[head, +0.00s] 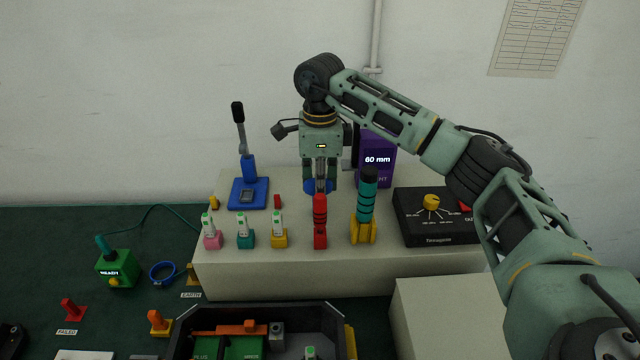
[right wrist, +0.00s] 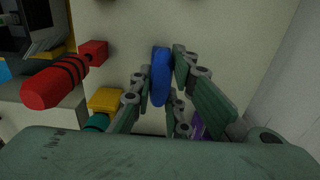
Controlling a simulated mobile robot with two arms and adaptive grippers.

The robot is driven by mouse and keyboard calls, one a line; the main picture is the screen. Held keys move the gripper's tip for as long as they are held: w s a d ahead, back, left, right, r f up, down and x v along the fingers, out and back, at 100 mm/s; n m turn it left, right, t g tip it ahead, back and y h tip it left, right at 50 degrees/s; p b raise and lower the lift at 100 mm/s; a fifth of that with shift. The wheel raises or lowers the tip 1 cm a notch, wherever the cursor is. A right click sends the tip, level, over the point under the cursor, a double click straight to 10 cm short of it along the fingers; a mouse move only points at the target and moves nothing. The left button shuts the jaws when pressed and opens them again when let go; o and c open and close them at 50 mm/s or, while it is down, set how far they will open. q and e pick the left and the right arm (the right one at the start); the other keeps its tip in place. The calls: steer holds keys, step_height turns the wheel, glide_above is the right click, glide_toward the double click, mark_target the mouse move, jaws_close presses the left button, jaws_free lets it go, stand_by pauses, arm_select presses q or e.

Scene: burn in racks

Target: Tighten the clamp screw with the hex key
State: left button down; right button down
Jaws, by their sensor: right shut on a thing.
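My right gripper (head: 320,186) points down over the cream bench block, behind the red banded handle (head: 320,222). It is shut on a blue piece (right wrist: 161,76), which shows edge-on between the fingers in the right wrist view. In the head view the fingers partly hide the blue piece. I cannot tell whether it is the hex key's handle. A blue lever device (head: 249,190) with a black-tipped upright lever stands left of the gripper and may be the clamp. No clamp screw can be made out. My left gripper is not in view.
A teal banded handle in a yellow stand (head: 363,230) and a black dial box (head: 438,226) stand to the right. Several small white-topped pieces line the block's front left. A purple 60 mm box (head: 378,160) is behind. A black tray (head: 336,318) lies in front.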

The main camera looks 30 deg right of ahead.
steer(key=shift+r+p, duration=0.6)
steer(key=shift+r, duration=0.2)
stand_by(1.3)
steer(key=shift+r+p, duration=1.6)
steer(key=shift+r, duration=0.55)
